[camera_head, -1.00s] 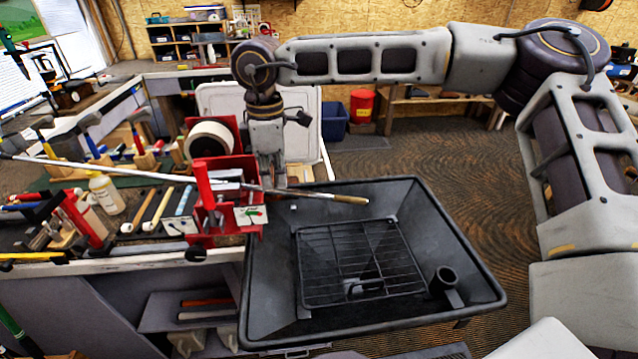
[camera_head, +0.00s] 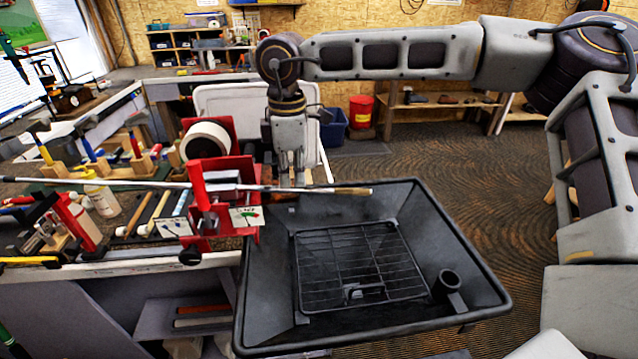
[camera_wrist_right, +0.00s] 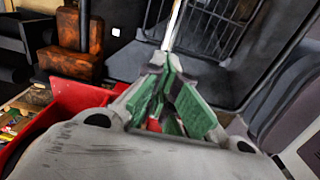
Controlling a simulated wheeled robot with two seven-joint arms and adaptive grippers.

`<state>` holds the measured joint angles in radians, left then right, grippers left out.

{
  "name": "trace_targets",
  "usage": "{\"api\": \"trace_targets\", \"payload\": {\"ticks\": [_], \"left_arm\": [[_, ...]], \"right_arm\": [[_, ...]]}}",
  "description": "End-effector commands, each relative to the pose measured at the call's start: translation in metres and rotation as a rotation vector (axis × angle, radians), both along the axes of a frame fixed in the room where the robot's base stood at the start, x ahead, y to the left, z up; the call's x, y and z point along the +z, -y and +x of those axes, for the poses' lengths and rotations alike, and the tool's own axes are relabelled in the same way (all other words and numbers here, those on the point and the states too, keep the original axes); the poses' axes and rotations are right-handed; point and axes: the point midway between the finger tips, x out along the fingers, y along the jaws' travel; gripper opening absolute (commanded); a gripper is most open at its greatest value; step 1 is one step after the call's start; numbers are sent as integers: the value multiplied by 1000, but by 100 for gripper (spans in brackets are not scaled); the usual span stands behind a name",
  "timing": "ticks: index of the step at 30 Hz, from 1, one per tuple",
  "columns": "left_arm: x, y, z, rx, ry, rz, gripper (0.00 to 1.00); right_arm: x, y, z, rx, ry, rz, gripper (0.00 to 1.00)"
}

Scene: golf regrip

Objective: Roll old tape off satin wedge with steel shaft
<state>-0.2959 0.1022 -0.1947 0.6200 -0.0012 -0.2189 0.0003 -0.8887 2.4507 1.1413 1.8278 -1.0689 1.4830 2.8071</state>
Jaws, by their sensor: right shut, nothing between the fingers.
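The wedge's steel shaft (camera_head: 130,183) lies nearly level across the red vise (camera_head: 222,205) on the bench. Its tan, tape-coloured butt end (camera_head: 350,190) sticks out to the right over the black tray. The club head is not in view. My right gripper (camera_head: 291,181) points down at the shaft, just right of the vise and left of the tan end. In the right wrist view its green-padded fingers (camera_wrist_right: 166,85) are shut and empty, and the shaft (camera_wrist_right: 174,25) runs away beyond their tips. I cannot tell whether they touch it. My left gripper is not in view.
The black tray (camera_head: 480,270) with a wire grid (camera_head: 360,265) and a short cup (camera_head: 449,283) stands right of the bench. A white tape roll (camera_head: 205,143) sits behind the vise. Tools, bottles and grips crowd the bench at left. The floor at right is open.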

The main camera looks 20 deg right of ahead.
Motion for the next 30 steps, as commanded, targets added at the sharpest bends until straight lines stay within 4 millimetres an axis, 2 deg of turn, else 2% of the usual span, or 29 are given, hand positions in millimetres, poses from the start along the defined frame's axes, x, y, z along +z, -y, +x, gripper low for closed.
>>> {"api": "trace_targets", "payload": {"ticks": [10,25,30], "left_arm": [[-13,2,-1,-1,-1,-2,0],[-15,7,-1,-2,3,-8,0],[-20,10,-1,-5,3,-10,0]], "right_arm": [[-3,26,-6,-3,-4,-6,0],[-3,30,-8,-1,-5,-3,0],[-4,39,-9,-2,-3,-4,0]]}}
